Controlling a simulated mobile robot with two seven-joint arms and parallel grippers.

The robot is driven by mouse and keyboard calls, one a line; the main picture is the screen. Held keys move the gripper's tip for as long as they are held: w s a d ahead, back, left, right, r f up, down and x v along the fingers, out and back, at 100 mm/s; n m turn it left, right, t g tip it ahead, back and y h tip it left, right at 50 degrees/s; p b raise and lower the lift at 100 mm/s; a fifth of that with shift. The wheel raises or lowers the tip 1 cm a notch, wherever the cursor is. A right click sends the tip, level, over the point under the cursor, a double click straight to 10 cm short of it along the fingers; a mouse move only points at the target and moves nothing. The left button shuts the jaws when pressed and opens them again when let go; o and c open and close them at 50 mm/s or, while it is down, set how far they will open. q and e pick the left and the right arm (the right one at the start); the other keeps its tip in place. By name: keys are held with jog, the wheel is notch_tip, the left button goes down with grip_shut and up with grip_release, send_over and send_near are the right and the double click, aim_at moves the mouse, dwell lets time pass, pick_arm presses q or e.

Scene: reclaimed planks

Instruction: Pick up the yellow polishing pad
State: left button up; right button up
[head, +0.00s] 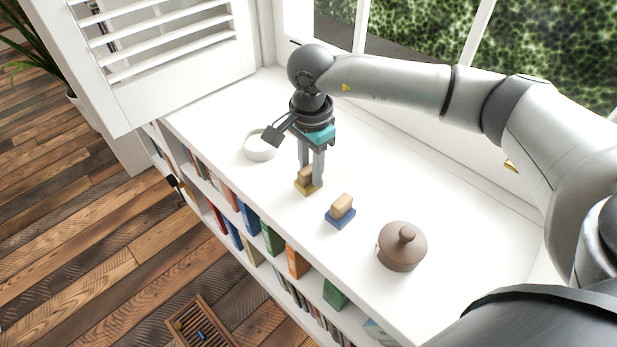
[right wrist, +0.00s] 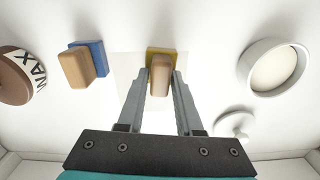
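The yellow polishing pad (head: 308,189) lies on the white shelf top, with a tan block handle on its upper side. It also shows in the right wrist view (right wrist: 163,50). My right gripper (head: 311,176) points down over it, with one grey finger on each side of the handle. In the right wrist view the right gripper's fingertips (right wrist: 162,75) sit close beside the handle, with what look like narrow gaps. The pad is flat on the surface and partly covered by the fingers. My left gripper is in neither view.
A blue pad (head: 341,218) with a tan handle lies nearby. A brown lidded wax tin (head: 402,250) stands farther right. A white round dish (head: 259,147) sits left of my gripper. A small white knobbed lid (right wrist: 234,125) shows in the wrist view. Windows border the back.

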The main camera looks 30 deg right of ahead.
grip_shut()
jog(key=shift+r, duration=0.15)
jog(key=shift+r, duration=0.5)
notch_tip(320, 180, up, 8)
jog(key=p, duration=0.3)
jog(key=shift+r, duration=0.1)
notch_tip(320, 180, up, 9)
jog(key=p, duration=0.3)
send_over(310, 167)
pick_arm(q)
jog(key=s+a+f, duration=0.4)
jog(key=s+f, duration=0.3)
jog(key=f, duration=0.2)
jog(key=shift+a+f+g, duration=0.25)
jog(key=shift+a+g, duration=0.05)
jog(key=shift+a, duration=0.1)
pick_arm(e)
jog(key=shift+r, duration=0.8)
